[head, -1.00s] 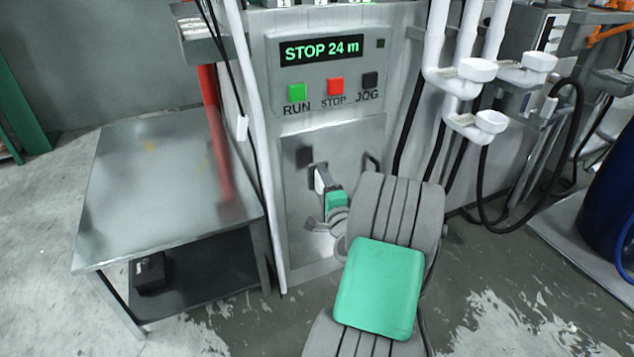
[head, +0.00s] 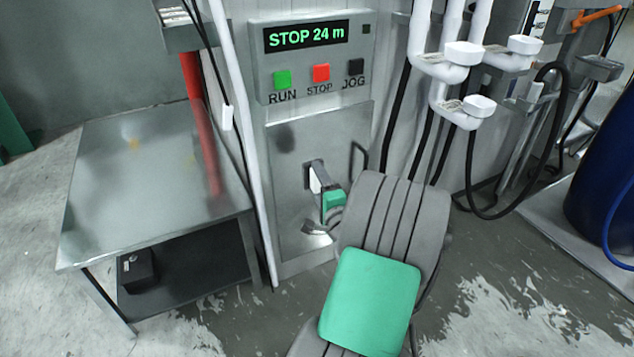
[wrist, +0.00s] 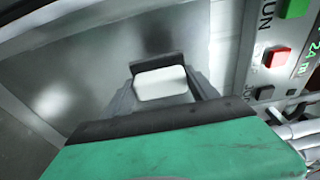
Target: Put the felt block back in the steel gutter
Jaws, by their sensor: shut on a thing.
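The white felt block (wrist: 162,84) sits between the dark fingers of my gripper (wrist: 164,88) in the wrist view. My gripper is shut on it. In the head view my gripper (head: 318,178) is small, in front of the grey steel panel below the STOP button, with part of the white block (head: 314,182) showing. I cannot tell whether the block touches the panel. I cannot make out the steel gutter for certain in either view.
A steel table (head: 150,165) with a black box (head: 136,270) on its lower shelf stands left. A white upright pipe (head: 245,130) lies between it and the panel. White pipes (head: 455,60) and black hoses hang right. A blue drum (head: 605,165) stands far right.

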